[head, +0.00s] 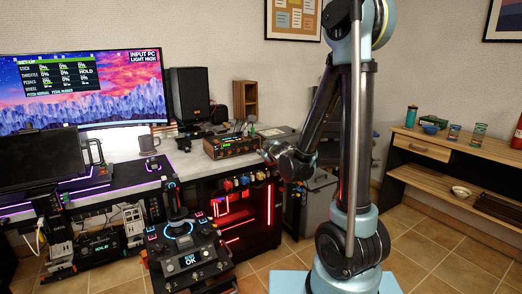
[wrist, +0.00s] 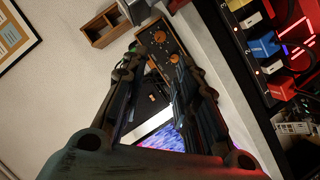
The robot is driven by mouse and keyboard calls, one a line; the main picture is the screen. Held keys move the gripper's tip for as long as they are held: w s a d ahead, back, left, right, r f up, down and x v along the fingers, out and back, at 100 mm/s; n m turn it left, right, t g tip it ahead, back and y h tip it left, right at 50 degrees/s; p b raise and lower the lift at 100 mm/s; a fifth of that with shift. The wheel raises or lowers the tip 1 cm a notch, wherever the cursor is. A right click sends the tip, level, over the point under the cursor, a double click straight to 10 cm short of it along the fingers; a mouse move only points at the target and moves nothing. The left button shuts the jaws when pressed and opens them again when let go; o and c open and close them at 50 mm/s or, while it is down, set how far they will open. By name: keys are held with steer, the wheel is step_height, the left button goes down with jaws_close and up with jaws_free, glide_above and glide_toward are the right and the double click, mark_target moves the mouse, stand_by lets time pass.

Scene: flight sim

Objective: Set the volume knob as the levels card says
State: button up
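A dark, wood-sided audio unit (head: 232,145) with a lit orange-green display sits at the right end of the desk. In the wrist view, its face (wrist: 153,48) shows orange knobs, one upper (wrist: 159,36) and one lower (wrist: 174,58). I cannot tell which is the volume knob or read its setting. My gripper (wrist: 156,66) is open and empty, its fingers pointing toward the unit's face. In the head view, my gripper (head: 272,152) is just right of and in front of the unit. No card is readable as the levels card.
A black speaker (head: 188,95) and wooden holder (head: 245,98) stand behind the unit. A pinboard (head: 293,18) with papers hangs on the wall. Below the desk is a red-lit case (head: 235,215) with colored plugs (head: 238,183). A wooden shelf (head: 450,150) stands right.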

mark_target(256, 147)
steer(key=x, duration=1.6)
steer(key=shift+w+f, duration=0.1)
steer(key=shift+w, duration=0.25)
steer(key=shift+c, duration=0.6)
jaws_close()
